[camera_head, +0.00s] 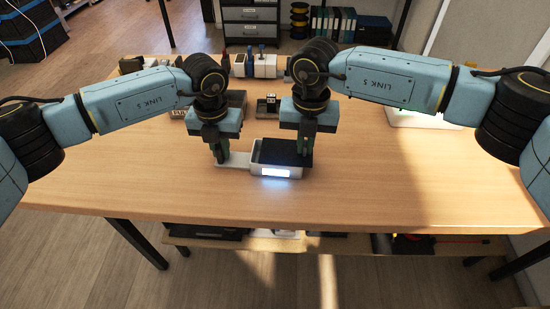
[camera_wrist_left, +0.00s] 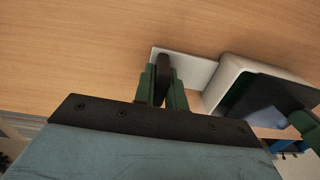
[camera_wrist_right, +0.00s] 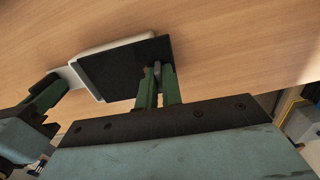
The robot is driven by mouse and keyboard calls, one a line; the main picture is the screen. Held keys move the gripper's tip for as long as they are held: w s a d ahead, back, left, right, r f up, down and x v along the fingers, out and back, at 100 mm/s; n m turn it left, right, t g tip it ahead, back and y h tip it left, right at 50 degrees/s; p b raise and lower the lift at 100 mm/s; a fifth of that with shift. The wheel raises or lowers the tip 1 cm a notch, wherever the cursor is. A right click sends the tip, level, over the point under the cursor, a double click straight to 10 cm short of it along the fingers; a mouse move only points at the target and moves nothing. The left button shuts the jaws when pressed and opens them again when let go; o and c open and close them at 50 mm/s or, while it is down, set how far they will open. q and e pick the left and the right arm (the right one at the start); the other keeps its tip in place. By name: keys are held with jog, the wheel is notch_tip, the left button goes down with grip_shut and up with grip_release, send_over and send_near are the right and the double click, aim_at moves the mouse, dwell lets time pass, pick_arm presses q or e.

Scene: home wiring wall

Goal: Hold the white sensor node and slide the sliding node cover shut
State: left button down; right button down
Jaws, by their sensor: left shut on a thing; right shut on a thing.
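My left gripper (camera_head: 219,157) is shut on a dark upright post (camera_wrist_left: 163,72) on the white plate. My right gripper (camera_head: 304,157) is shut on a small grey tab (camera_wrist_right: 157,72) at the right end of the black cover (camera_wrist_right: 122,68). The fingers partly hide both grips.
Several small devices (camera_head: 262,66) and parts stand at the back of the table (camera_head: 400,185), behind my grippers. A bright panel (camera_head: 420,119) lies at the back right. The table is clear on both sides of the node. Its front edge is close.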

pick_arm(q)
jog(key=shift+d, duration=0.1)
pick_arm(e)
jog(key=shift+a, duration=0.95)
jog(key=c, duration=1.5)
grip_release()
notch_tip(320, 180, up, 12)
pick_arm(q)
jog(key=c, duration=1.4)
grip_release()
jog(key=shift+o, duration=0.2)
jog(key=shift+r, duration=0.1)
